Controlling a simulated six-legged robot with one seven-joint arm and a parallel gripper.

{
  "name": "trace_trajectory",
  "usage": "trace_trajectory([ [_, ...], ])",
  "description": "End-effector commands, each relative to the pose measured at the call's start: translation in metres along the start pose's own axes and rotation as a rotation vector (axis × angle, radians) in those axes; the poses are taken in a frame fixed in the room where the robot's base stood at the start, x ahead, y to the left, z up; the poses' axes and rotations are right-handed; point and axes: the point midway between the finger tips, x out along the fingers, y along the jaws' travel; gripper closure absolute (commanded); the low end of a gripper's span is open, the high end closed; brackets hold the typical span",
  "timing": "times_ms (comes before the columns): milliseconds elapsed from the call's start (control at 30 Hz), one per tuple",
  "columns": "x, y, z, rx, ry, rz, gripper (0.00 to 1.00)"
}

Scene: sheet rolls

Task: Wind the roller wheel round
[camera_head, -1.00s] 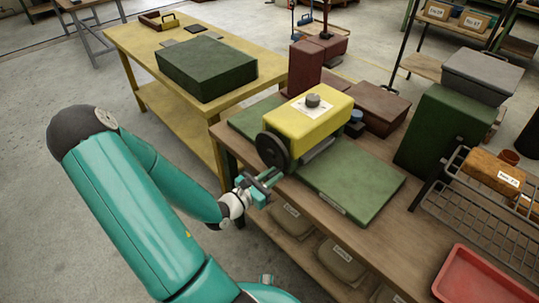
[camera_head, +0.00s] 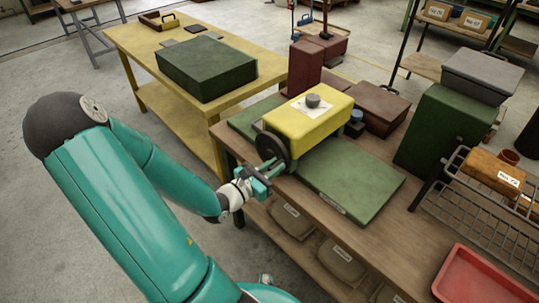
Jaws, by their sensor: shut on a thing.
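The handle itself is mostly hidden between the fingers.
A yellow table (camera_head: 125,42) with a dark green box (camera_head: 206,67) stands behind left. Brown boxes (camera_head: 380,107) and a green cabinet (camera_head: 440,130) crowd the bench's back and right. A wire rack (camera_head: 470,215) and red tray (camera_head: 485,275) are at right.

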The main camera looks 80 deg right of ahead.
Motion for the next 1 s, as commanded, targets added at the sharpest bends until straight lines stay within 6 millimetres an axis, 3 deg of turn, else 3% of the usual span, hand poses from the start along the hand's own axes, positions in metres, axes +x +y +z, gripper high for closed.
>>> trace_trajectory([
  [533,0.002,0.011,0.020,0.002,-0.004,-0.004,1.00],
  [1000,0.000,0.035,0.030,0.003,0.002,0.008,1.00],
])
